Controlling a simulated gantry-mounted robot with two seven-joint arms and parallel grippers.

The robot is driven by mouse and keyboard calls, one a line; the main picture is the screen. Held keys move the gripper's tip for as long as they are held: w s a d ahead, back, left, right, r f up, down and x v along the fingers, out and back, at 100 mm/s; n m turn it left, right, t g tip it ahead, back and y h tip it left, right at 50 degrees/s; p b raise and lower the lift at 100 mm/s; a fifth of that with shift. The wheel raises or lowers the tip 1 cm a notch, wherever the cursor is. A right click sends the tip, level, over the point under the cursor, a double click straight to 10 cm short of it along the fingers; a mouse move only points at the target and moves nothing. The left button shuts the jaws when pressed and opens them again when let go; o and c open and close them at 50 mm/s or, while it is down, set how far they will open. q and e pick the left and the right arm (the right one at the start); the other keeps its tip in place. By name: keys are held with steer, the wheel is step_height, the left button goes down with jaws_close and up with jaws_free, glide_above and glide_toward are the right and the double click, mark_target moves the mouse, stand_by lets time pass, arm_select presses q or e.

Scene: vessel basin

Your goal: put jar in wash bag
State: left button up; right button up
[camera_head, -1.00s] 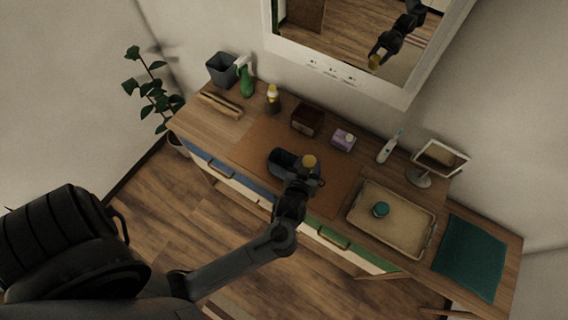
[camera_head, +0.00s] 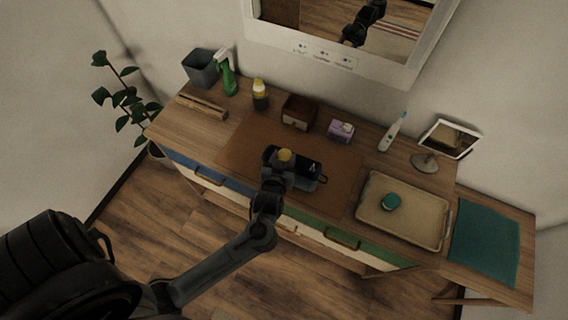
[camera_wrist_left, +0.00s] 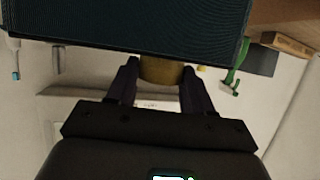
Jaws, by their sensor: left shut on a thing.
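The jar (camera_head: 285,155), with a round gold-yellow top, is at the tips of my left gripper (camera_head: 279,165), which is shut on it. In the left wrist view the gold jar (camera_wrist_left: 161,70) sits between the two dark fingers, partly hidden by a dark blue-black surface. That surface appears to be the wash bag (camera_wrist_left: 130,22). In the head view the dark wash bag (camera_head: 308,171) lies on the brown mat, right behind and to the right of the gripper. I cannot tell whether the jar is over the bag or partly in it. My right gripper is out of view.
The mat's left part is clear.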

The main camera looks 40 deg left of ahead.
arm_select(q)
steer(key=shift+f+b, duration=0.35)
steer(key=shift+f, duration=0.35)
steer(key=shift+r, duration=0.1)
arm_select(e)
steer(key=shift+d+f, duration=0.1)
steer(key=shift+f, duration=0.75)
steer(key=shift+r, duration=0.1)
